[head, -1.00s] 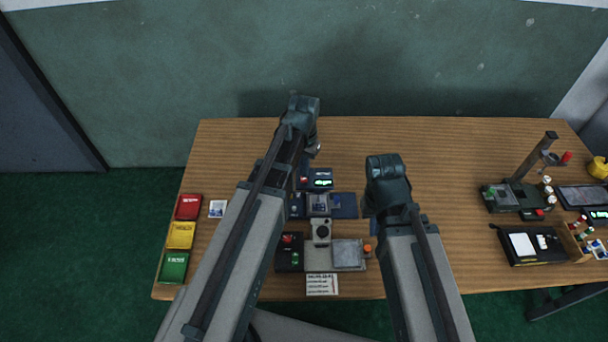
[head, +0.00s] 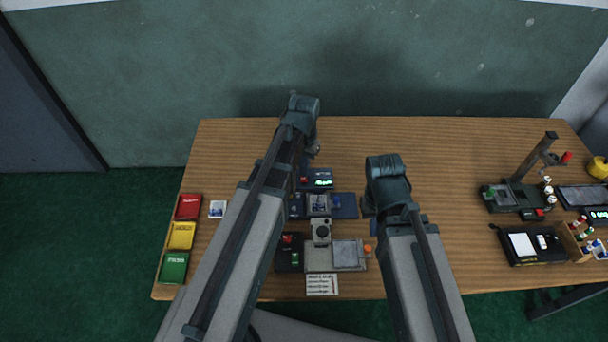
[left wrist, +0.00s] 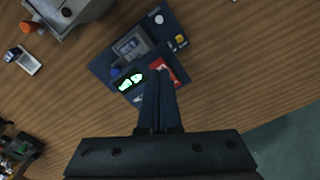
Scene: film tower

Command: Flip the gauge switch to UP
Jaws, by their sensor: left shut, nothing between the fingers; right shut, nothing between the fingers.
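The gauge is a dark blue unit (head: 323,172) with a lit green readout (head: 319,183) and a small red part (head: 304,180) at its left. In the left wrist view a blue panel (left wrist: 107,66) shows with a green readout (left wrist: 130,82) and a red part (left wrist: 171,67). My left gripper (head: 314,152) is shut and empty above the far side of the gauge. In the left wrist view its fingertips (left wrist: 158,76) overlap the red part; contact cannot be told. The switch position is not readable. My right gripper (head: 368,209) is shut, right of the blue units, mostly hidden by its own arm.
Below the gauge stand another blue unit (head: 344,206) and a grey device (head: 347,254) with an orange knob (head: 367,249). Red, yellow and green trays (head: 174,267) line the left edge. A stand (head: 528,175) and bottles are at right. The back middle of the table is clear.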

